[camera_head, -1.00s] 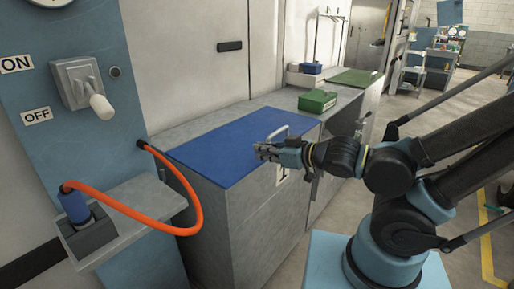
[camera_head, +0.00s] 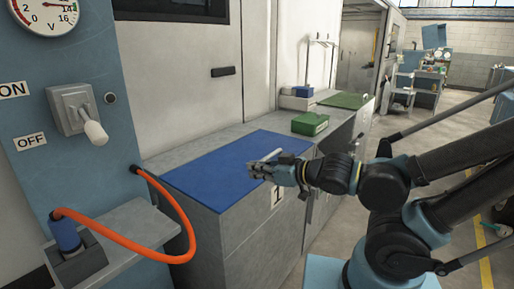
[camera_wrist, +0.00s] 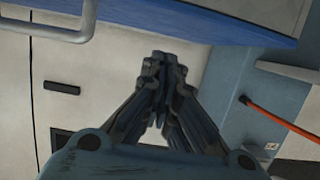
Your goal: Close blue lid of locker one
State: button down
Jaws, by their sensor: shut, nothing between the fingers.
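The blue lid (camera_head: 222,170) lies flat across the top of locker one (camera_head: 250,238), a grey cabinet with a "1" label (camera_head: 277,196) on its front. I see no gap under the lid in the head view. A pale bar handle (camera_head: 266,157) is by the lid's front right edge. My gripper (camera_head: 256,170) is shut and empty, at the lid's front edge close to the handle; whether it touches is unclear. In the wrist view the shut fingers (camera_wrist: 163,62) point toward the blue lid (camera_wrist: 215,16), with the handle (camera_wrist: 60,32) at upper left.
A green box (camera_head: 310,124) and a green lid (camera_head: 346,100) are on the cabinets farther back. At left, an orange hose (camera_head: 184,222) loops from the blue panel to a grey shelf (camera_head: 130,228). A switch lever (camera_head: 93,130) sticks out of the panel. Open floor lies at right.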

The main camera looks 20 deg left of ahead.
jog(key=shift+r, duration=3.95)
jog(key=w+d+f+m+t+h, duration=0.1)
jog(key=w+d+f+m+h, duration=0.2)
jog(key=w+d+f+h, duration=0.45)
jog(key=w+d+f+m+t+h, duration=0.15)
jog(key=w+d+f+m, duration=0.35)
jog(key=d, duration=0.6)
jog(key=s+d+f+m+g+h, duration=0.2)
jog(key=s+d+f+g, duration=0.1)
jog(key=d, duration=0.6)
jog(key=s+d+f+m+g+h, duration=0.2)
jog(key=s+d+f+m+g, duration=0.1)
jog(key=d, duration=0.7)
jog(key=shift+s+f+h, duration=0.4)
jog(key=shift+s+f, duration=0.25)
jog(key=shift+s, duration=0.15)
